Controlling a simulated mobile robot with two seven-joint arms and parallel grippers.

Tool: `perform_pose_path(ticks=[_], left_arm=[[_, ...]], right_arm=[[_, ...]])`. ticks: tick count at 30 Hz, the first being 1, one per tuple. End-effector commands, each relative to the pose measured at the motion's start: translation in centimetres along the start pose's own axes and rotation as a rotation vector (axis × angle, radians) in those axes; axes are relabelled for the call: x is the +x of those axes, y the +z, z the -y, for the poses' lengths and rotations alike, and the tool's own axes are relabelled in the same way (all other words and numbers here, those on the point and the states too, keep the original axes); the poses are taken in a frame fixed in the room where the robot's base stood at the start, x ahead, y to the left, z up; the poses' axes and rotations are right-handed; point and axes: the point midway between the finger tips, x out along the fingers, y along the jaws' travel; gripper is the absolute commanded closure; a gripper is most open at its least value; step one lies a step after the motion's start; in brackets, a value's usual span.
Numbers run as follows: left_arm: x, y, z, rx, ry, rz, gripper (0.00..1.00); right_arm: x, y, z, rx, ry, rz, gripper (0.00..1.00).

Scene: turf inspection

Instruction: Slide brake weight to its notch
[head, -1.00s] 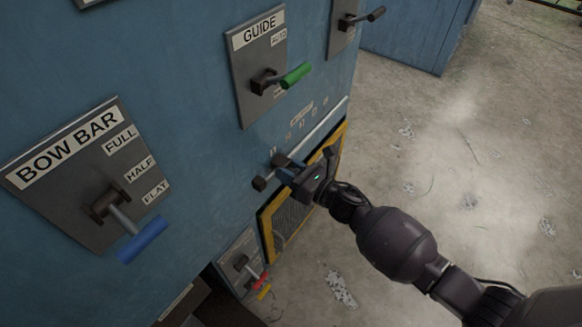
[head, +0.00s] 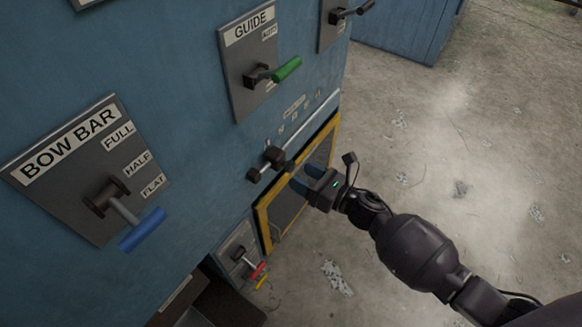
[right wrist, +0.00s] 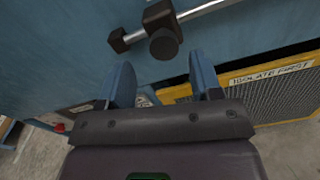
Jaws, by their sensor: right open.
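The brake weight (head: 274,157) is a dark block on a silver bar (head: 308,132) on the blue machine's side, close to the bar's near end block (head: 253,175). Small marks (head: 299,115) run above the bar, too small to read. In the right wrist view the weight (right wrist: 162,34) shows a round dark knob and sits ahead of the fingers. My right gripper (head: 301,179) is open and empty, below and to the right of the weight, apart from it. Its two blue fingers (right wrist: 162,82) show in the wrist view with nothing between them. My left gripper is not in view.
A yellow-framed mesh guard (head: 262,222) lies below the bar, close to my right gripper; its label reads "ISOLATE FIRST" (right wrist: 271,73). The GUIDE lever (head: 287,69) with a green handle is above, the BOW BAR lever (head: 142,230) at left. Concrete floor (head: 450,150) is open at right.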

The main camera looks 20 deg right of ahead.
Motion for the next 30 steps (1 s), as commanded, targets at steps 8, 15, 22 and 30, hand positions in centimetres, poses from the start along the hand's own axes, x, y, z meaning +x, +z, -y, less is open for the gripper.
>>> perform_pose_path(ticks=[8,15,22,30], left_arm=[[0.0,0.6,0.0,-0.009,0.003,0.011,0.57],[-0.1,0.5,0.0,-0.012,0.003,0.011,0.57],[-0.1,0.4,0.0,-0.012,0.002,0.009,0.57],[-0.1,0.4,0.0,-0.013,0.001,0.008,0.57]], right_arm=[[-3.2,0.0,-0.1,0.0,0.001,0.0,0.41],[-3.8,-0.1,-0.1,0.001,0.002,-0.001,0.41],[-3.8,-0.1,-0.1,0.001,0.001,-0.001,0.41],[-4.1,-0.2,-0.2,0.028,-0.008,0.0,0.41]])
